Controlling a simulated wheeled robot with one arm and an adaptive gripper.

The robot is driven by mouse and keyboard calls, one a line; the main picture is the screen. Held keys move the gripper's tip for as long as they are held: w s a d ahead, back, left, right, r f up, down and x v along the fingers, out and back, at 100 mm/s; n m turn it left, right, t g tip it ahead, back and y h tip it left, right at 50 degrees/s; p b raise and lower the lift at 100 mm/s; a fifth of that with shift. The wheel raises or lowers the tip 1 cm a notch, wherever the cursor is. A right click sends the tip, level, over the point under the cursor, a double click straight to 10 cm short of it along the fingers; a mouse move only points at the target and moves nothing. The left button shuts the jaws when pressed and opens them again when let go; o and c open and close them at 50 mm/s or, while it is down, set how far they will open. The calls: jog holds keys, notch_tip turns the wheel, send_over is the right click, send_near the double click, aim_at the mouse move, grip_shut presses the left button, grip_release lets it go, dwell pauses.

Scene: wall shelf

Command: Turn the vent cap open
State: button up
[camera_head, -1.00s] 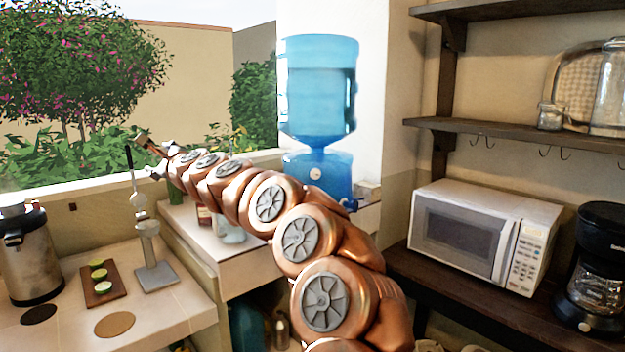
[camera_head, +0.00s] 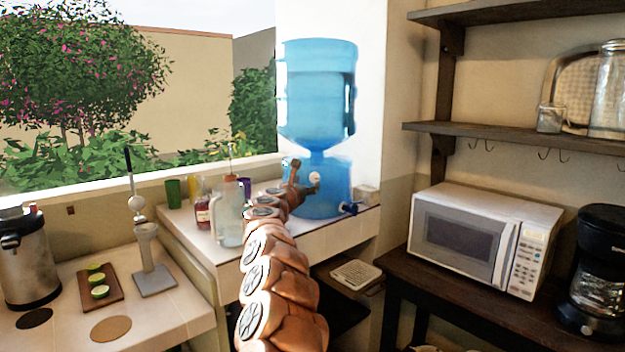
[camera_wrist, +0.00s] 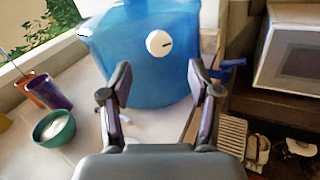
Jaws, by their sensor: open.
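The vent cap (camera_wrist: 159,43) is a round white knob with a dark line across it, on the front of the blue dispenser base (camera_wrist: 140,75). The dark line lies nearly level, tipped slightly up to the right. In the wrist view my gripper (camera_wrist: 160,88) is open and empty. Its two fingers point toward the dispenser base, and the cap appears between and beyond the fingertips, apart from them.
A blue tap (camera_wrist: 232,63) juts out right of the fingers. A green cup (camera_wrist: 54,128) and a purple cup (camera_wrist: 52,92) stand on the left. A glass jug (camera_head: 229,215) stands beside my arm. The microwave (camera_head: 484,240) is farther right.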

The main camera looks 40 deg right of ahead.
aim_at(314, 178)
jog(key=shift+p+x, duration=0.8)
jog(key=shift+x, duration=0.25)
jog(key=shift+w+d+r+p, duration=0.15)
jog(key=shift+w+d+p, duration=0.05)
jog(key=shift+d+p, duration=0.35)
jog(key=shift+w+d+p, duration=0.35)
jog(key=shift+w+d, duration=0.05)
jog(key=shift+d, duration=0.05)
jog(key=shift+w+d+p, duration=0.2)
jog(key=shift+d+p, duration=0.3)
jog(key=shift+w+d+p, duration=0.35)
jog(key=shift+d+p, duration=0.1)
jog(key=shift+d, duration=0.15)
jog(key=shift+f, duration=0.25)
jog(key=c, duration=1.1)
